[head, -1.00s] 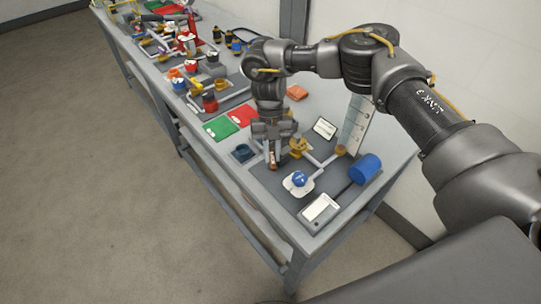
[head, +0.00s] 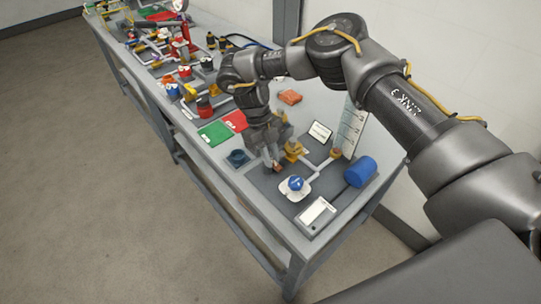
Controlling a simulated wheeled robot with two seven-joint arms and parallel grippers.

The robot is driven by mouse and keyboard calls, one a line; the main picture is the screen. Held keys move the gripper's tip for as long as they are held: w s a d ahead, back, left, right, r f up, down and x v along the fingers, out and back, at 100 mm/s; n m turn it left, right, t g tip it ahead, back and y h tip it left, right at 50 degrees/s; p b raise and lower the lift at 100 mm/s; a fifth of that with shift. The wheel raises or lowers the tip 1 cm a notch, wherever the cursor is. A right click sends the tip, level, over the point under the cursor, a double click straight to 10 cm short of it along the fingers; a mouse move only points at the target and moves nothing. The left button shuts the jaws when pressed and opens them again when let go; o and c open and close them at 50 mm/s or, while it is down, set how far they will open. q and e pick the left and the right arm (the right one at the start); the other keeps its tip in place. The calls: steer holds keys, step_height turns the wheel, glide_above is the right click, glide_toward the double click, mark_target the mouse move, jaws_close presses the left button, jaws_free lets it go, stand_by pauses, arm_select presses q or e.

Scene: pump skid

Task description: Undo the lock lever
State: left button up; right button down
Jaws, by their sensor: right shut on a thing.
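My right gripper (head: 272,163) points down at the grey skid plate (head: 258,181) on the near end of the bench. It is shut on a small brown piece, which looks like the lock lever (head: 278,170). The fingers hide most of the lever and its mount. A yellow-brown valve fitting (head: 293,151) stands just right of the fingertips. A round blue knob (head: 296,183) on a white base sits in front of them. My left gripper is not in view.
A blue cylinder (head: 361,171) and a white-faced box (head: 317,213) lie near the bench's near end. A clear scaled panel (head: 352,128) stands at the back. A dark blue cup (head: 237,158), green mat (head: 214,132) and red mat (head: 234,121) lie left of the gripper.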

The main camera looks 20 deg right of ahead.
stand_by(0.4)
steer(key=c, duration=1.3)
jaws_free()
steer(key=shift+c, duration=0.2)
steer(key=shift+w+r, duration=0.1)
steer(key=shift+w+r, duration=0.15)
steer(key=shift+r, duration=0.15)
steer(key=v, duration=1)
steer(key=shift+b, duration=0.45)
